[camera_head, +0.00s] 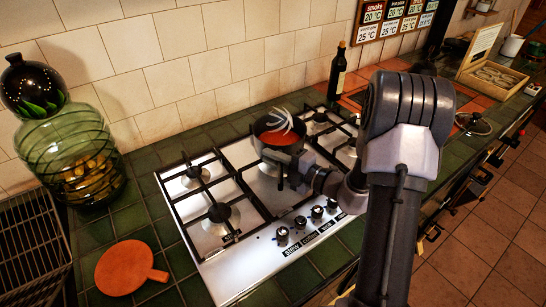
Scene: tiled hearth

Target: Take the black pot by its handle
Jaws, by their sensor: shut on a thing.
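The black pot (262,146) stands at the back middle of the steel gas hob (248,258). Something orange-red and some pale curved strips show inside it. My gripper (282,174) is at the pot's near side, low over the hob, shut on the pot's handle. The handle itself is mostly hidden by my gripper and wrist. I cannot tell whether the pot rests on the grate or is slightly raised.
A dark bottle (337,74) stands behind the hob by the tiled wall. A large green glass jar (75,160) and an orange round board (124,268) are at left. Knobs (300,222) line the hob's front. A wooden box (492,75) is at far right.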

